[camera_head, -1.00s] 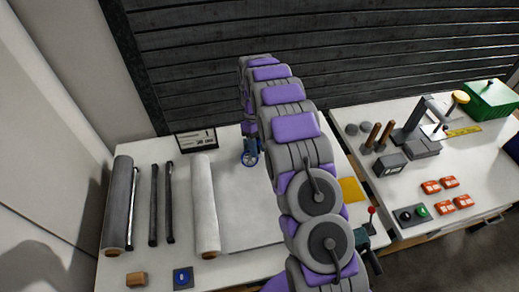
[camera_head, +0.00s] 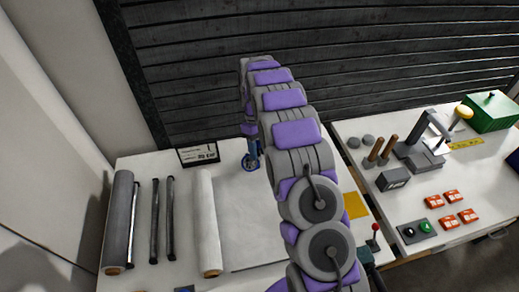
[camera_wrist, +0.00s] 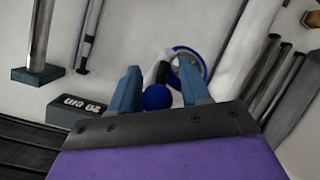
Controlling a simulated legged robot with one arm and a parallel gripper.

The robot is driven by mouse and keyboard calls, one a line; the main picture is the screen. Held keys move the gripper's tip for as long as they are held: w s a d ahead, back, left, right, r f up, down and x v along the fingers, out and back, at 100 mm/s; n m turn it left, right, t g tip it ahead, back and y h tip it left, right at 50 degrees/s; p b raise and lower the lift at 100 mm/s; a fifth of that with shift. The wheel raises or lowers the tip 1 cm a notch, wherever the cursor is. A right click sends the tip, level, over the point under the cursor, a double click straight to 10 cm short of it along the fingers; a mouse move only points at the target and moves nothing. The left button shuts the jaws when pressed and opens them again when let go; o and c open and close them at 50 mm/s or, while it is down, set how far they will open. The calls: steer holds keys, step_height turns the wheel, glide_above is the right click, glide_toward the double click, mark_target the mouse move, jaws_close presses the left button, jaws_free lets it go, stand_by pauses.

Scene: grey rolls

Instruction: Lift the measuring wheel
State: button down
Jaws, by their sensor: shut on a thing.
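The measuring wheel (camera_head: 250,163) has a blue rim and shows just below my gripper (camera_head: 249,140) at the back of the left table, near the white sheet. In the wrist view my gripper (camera_wrist: 160,92) has its two blue-grey fingers on either side of the wheel's handle, which ends in a blue ball. The wheel's blue rim (camera_wrist: 204,62) shows beyond the right finger. My gripper is shut on the measuring wheel. Whether the wheel touches the table is hard to tell.
A white roll (camera_head: 207,225), a grey roll (camera_head: 118,220) and thin dark rods (camera_head: 169,215) lie left of the sheet. A small sign (camera_head: 198,154) stands behind. The right table holds a green box (camera_head: 490,111), dark tools and several red blocks. A slatted wall rises behind.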

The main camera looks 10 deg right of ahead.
steer(key=c, duration=0.9)
jaws_free()
steer(key=shift+w+r, duration=0.1)
steer(key=shift+w, duration=0.3)
steer(key=shift+o, duration=0.6)
steer(key=shift+w+a+r, duration=0.15)
steer(key=shift+w+r, duration=0.2)
steer(key=p+v, duration=1.5)
steer(key=v, duration=0.1)
steer(key=shift+s+d+r+p, duration=0.2)
steer(key=shift+d+r+p, duration=0.05)
steer(key=shift+p, duration=0.1)
